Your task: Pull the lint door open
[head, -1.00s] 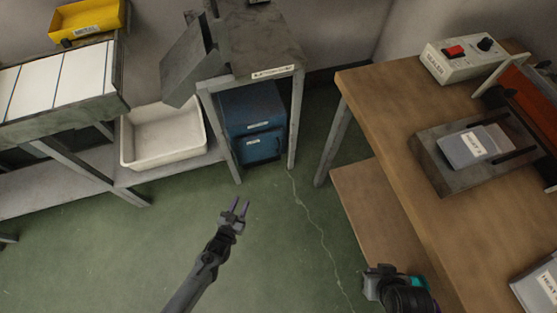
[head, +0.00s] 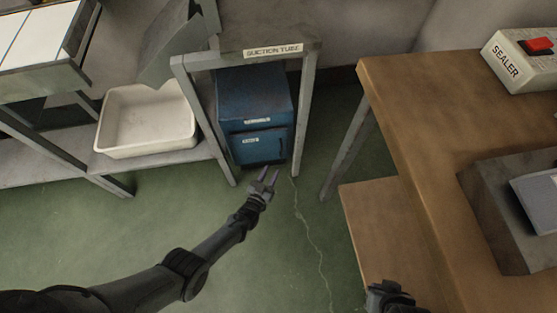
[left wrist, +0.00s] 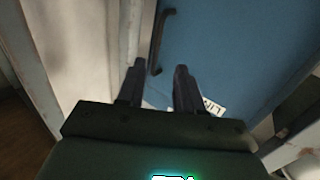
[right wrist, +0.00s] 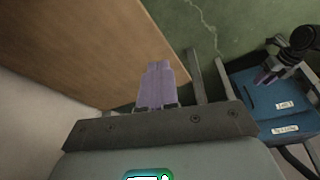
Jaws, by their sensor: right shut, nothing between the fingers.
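The blue cabinet (head: 252,95) stands under the suction tube table. Its lint door (head: 262,149) is the lower front panel and looks closed. The door's dark bar handle (left wrist: 160,42) shows in the left wrist view, with part of a label (left wrist: 213,106) beside it. My left gripper (head: 268,176) is open and empty in front of the door; in the left wrist view its fingers (left wrist: 160,72) point at the door near the handle's end. I cannot tell whether they touch it. My right gripper (right wrist: 157,85) is shut and empty, beside the wooden bench.
Table legs (head: 302,115) flank the cabinet on both sides. A white tub (head: 147,143) sits on a low shelf to the left. The wooden bench (head: 405,95) with the sealer (head: 525,60) stands to the right. The green floor (head: 225,225) before the cabinet is clear.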

